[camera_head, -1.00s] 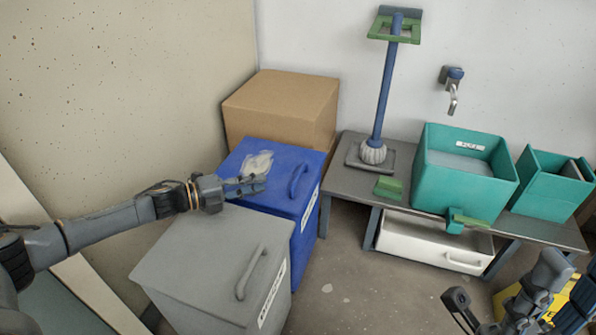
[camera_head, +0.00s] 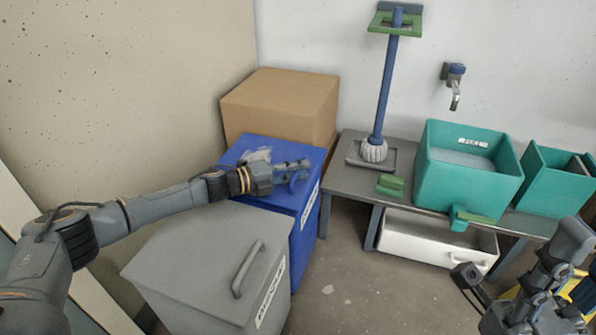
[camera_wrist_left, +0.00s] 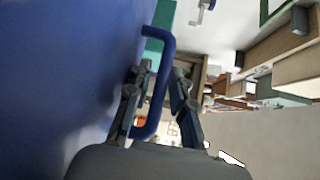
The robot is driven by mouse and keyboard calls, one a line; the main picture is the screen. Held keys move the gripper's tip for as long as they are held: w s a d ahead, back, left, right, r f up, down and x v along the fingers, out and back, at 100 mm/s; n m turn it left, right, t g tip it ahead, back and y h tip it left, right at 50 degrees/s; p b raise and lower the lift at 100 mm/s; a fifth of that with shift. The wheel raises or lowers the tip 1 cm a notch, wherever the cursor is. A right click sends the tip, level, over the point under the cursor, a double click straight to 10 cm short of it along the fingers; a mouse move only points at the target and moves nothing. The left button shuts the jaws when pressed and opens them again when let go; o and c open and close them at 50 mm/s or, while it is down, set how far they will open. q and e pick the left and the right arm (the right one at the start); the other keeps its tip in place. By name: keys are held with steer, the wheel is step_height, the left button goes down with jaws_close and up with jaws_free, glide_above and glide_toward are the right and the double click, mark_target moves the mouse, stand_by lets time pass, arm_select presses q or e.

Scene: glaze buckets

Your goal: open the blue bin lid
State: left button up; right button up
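The blue bin (camera_head: 306,225) stands between the grey bin and the cardboard box, its lid (camera_head: 300,150) lying shut. My left gripper (camera_head: 298,172) is over the right part of the lid, at its handle, and covers most of the handle in the head view. In the left wrist view the blue handle (camera_wrist_left: 164,60) runs between the two spread fingers of the left gripper (camera_wrist_left: 158,82), with the lid surface (camera_wrist_left: 60,70) on the left. The fingers look open around the handle, not closed on it. My right gripper (camera_head: 500,285) is at the lower right, away from the bins.
The grey bin (camera_head: 200,260) with its own handle stands in front, under my left arm. The cardboard box (camera_head: 280,105) is behind. To the right are a low table (camera_head: 345,180), teal buckets (camera_head: 465,185) and a white drawer (camera_head: 430,245). The floor between is clear.

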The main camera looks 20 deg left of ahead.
arm_select(q)
jaws_close()
